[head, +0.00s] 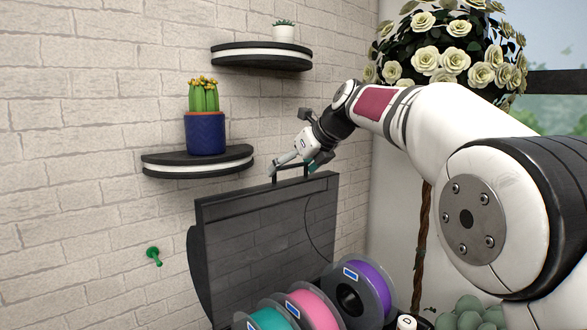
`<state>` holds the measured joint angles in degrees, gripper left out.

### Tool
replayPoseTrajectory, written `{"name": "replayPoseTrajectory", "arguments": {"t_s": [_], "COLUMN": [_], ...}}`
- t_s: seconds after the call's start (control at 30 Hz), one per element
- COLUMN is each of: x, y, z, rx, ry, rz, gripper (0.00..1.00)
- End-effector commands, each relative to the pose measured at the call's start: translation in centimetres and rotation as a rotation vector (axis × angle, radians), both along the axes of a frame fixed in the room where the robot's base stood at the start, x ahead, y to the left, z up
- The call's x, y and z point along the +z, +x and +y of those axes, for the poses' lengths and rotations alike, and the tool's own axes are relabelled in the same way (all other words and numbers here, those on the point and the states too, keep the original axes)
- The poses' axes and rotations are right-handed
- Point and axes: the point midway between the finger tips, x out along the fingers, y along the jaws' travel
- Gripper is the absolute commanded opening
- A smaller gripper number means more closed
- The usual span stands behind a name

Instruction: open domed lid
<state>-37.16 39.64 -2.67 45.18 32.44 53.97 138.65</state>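The domed lid (262,245) is a dark, see-through cover with a dark frame. It stands raised, its broad face near upright, beside the brick wall in the head view. My gripper (293,170) is at the handle, coming down from the upper right. Its two fingers are spread apart, with the handle close to or between them. I cannot tell whether they touch it. The base under the lid is mostly hidden by the spools and the frame edge.
Teal, pink (312,308) and purple (372,283) spools stand in front of the lid. A shelf (160,168) with a cactus in a blue pot (206,134) is left of my gripper; another shelf (232,57) is above. A rose tree (440,50) stands behind my arm.

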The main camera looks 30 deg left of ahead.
Motion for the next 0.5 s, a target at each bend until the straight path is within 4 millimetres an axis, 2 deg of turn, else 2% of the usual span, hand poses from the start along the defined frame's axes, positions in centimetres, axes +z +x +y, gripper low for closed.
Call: {"name": "replayPoseTrajectory", "arguments": {"t_s": [0.03, 0.37, 0.5], "x": [0.54, 0.22, 0.76], "y": [0.02, 0.02, -0.21], "z": [0.02, -0.05, -0.64], "rx": [-0.002, -0.001, -0.001], "ry": [0.009, 0.002, 0.003], "rz": [-0.007, -0.003, -0.003], "gripper": [1.0, 1.0, 1.0]}}
